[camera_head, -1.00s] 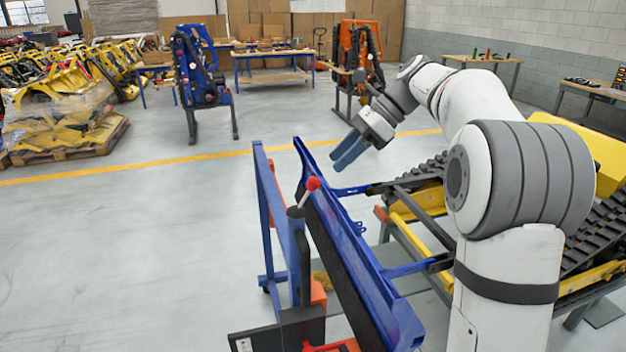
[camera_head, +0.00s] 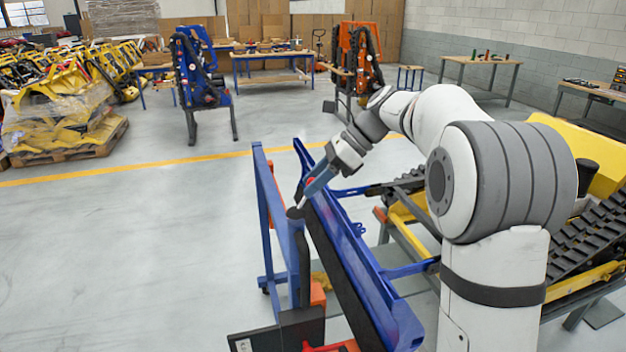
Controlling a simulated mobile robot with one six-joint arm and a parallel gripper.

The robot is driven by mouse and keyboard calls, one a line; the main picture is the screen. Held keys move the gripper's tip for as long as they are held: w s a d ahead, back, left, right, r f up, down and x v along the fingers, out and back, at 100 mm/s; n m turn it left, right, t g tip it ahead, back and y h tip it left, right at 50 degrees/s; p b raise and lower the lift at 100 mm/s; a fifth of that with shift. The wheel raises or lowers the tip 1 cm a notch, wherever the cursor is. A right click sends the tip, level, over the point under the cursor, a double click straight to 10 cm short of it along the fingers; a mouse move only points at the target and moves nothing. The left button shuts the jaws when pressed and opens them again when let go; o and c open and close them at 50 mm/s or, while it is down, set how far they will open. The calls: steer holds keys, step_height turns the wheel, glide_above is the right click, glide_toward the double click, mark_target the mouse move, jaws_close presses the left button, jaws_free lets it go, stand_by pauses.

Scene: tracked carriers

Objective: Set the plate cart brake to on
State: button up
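The plate cart has a blue upright frame (camera_head: 264,205) and carries a long blue plate (camera_head: 372,252) with a dark face. Its brake lever stands on a dark pivot (camera_head: 296,213) near the top of a dark post; the pale rod (camera_head: 302,203) slants up right to a red knob (camera_head: 310,182). My gripper (camera_head: 312,190) is at the knob, its blue fingers pointing down left and covering most of it. I cannot tell whether the fingers touch or hold the knob, or how far apart they are.
A yellow tracked carrier (camera_head: 602,160) with black tracks stands at the right, behind my arm. Blue arms (camera_head: 408,268) join the plate toward it. Two upright machines, blue (camera_head: 200,85) and orange (camera_head: 356,65), stand farther back.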

jaws_close()
